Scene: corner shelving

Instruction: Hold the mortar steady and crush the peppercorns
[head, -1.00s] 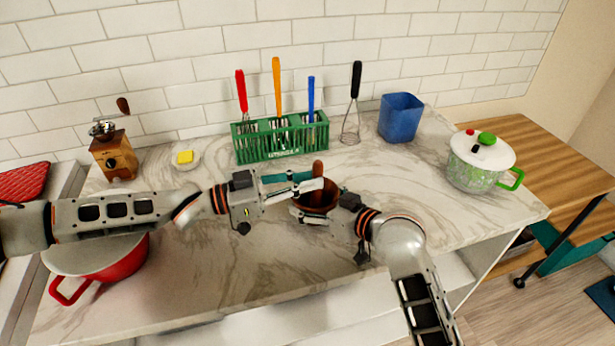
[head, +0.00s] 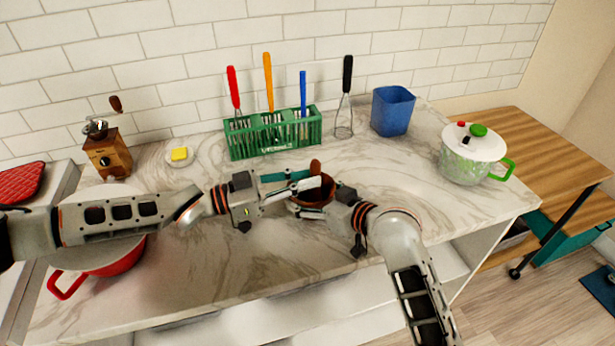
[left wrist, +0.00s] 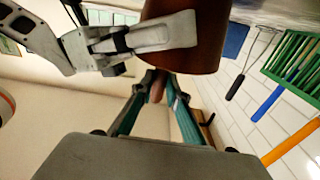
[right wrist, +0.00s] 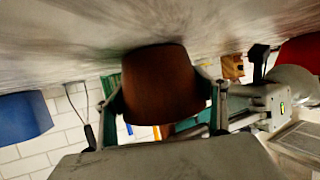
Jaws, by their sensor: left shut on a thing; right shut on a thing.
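The brown mortar (head: 322,200) is at the middle of the marble counter, between my two grippers. It also shows in the left wrist view (left wrist: 196,58) and fills the middle of the right wrist view (right wrist: 160,85). My right gripper (head: 318,202) is shut on the mortar, with fingers on either side of its wall. My left gripper (head: 312,176) is shut on the brown pestle (head: 316,166) at the mortar's mouth. The pestle shows between the teal fingers in the left wrist view (left wrist: 157,88). The peppercorns and the pestle's lower end are hidden.
A green utensil rack (head: 275,142) stands behind the mortar, with a whisk (head: 344,110) and blue cup (head: 392,110) to its right. A lidded pot (head: 468,160) is at the right. A grinder (head: 108,152), butter dish (head: 180,156) and red pot (head: 100,268) are at the left.

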